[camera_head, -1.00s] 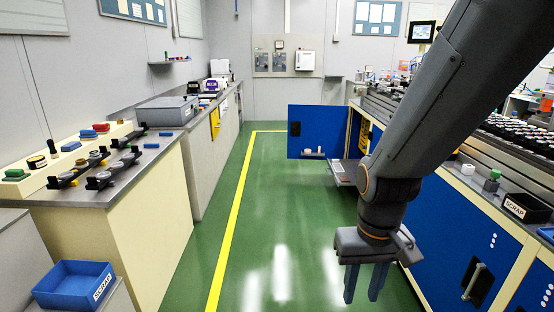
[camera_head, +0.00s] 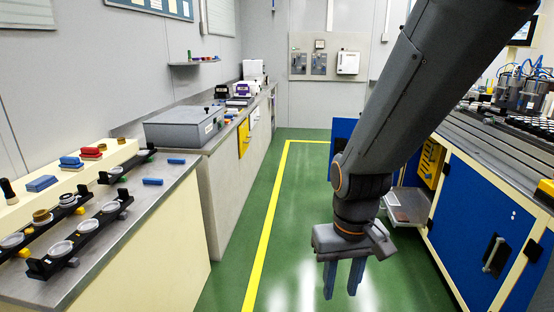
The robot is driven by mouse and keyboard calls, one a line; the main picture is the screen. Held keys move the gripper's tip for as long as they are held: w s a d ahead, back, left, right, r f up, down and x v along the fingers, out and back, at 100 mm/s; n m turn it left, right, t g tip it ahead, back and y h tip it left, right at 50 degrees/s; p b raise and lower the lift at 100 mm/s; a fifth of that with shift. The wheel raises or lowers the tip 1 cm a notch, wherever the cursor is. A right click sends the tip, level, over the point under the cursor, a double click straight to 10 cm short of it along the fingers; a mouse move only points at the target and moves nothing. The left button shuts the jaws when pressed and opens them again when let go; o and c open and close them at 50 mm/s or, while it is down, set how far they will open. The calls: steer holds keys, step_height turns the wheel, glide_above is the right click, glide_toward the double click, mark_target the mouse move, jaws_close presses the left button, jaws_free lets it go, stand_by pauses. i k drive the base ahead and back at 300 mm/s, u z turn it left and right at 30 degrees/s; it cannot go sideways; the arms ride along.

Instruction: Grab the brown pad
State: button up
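No brown pad can be made out with certainty. A small brown round part (camera_head: 42,216) lies on the left bench, near the black racks, and may be it; it is too small to tell. My gripper (camera_head: 341,292) hangs over the green floor in the aisle, its two blue fingers pointing down and apart with nothing between them. It is well to the right of the left bench and touches nothing.
The left bench (camera_head: 178,205) holds black racks (camera_head: 75,243) with round parts, a blue block (camera_head: 42,183) and a red block (camera_head: 91,152). A grey case (camera_head: 185,125) stands behind. Blue cabinets (camera_head: 485,225) line the right. The aisle floor (camera_head: 300,200) is clear.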

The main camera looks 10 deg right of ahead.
mark_target(400, 217)
steer(key=z, duration=0.05)
steer(key=i, duration=1.85)
steer(key=z, duration=0.75)
steer(key=i, duration=1.8)
steer(key=z, duration=0.8)
steer(key=i, duration=0.65)
steer(key=z, duration=0.15)
